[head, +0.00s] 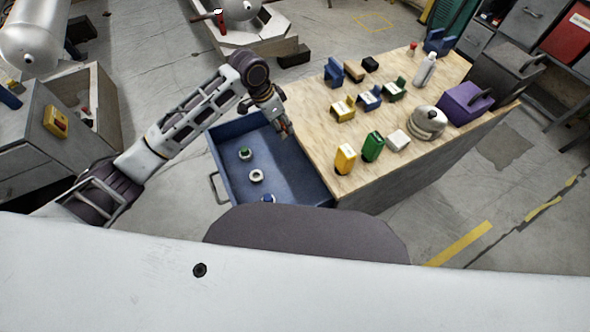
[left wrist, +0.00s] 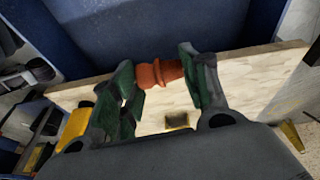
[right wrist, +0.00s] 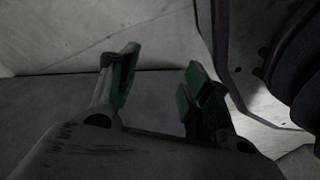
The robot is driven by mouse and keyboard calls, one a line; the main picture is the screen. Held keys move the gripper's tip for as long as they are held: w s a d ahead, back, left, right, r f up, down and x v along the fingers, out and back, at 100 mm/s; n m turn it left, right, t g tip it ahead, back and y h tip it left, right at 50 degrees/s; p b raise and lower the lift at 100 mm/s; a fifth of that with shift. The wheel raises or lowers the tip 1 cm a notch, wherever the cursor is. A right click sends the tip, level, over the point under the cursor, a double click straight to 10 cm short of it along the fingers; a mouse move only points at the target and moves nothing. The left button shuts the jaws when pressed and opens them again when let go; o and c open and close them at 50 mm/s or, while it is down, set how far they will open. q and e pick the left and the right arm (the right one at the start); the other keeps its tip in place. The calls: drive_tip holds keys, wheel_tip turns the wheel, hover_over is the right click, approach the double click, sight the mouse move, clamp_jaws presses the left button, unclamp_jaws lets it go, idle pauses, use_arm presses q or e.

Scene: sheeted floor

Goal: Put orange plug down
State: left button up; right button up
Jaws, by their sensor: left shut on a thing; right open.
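The orange plug (left wrist: 158,74) is between the green-padded fingers of my left gripper (left wrist: 160,78), which is shut on it. In the head view my left gripper (head: 285,130) is over the right side of the open blue drawer (head: 228,160), close to the wooden tabletop's (head: 330,190) left edge. The plug is too small to make out clearly there. My right gripper (right wrist: 155,85) is open and empty, facing grey surfaces; it is not in the head view.
The drawer holds several small round pieces, including a green-topped one (head: 245,154) and a white ring (head: 256,176). The drawer's middle has bare floor.

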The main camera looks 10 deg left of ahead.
use_arm(q)
drive_tip(key=shift+w+d+f, duration=0.1)
drive_tip(key=shift+w+d, duration=0.05)
drive_tip(key=shift+d, duration=0.45)
use_arm(e)
drive_tip(key=shift+d, duration=0.4)
use_arm(q)
drive_tip(key=shift+f, duration=0.1)
drive_tip(key=b, duration=0.3)
hover_over(290, 161)
drive_tip(key=a, duration=0.1)
drive_tip(key=f, duration=1.2)
drive_tip(key=shift+s+a+f, duration=0.1)
drive_tip(key=shift+s, duration=0.25)
drive_tip(key=shift+f, duration=0.7)
use_arm(e)
drive_tip(key=w+a+r, duration=0.3)
drive_tip(key=r, duration=0.4)
drive_tip(key=shift+a+r, duration=0.15)
drive_tip(key=shift+r, duration=0.1)
drive_tip(key=shift+w, duration=0.1)
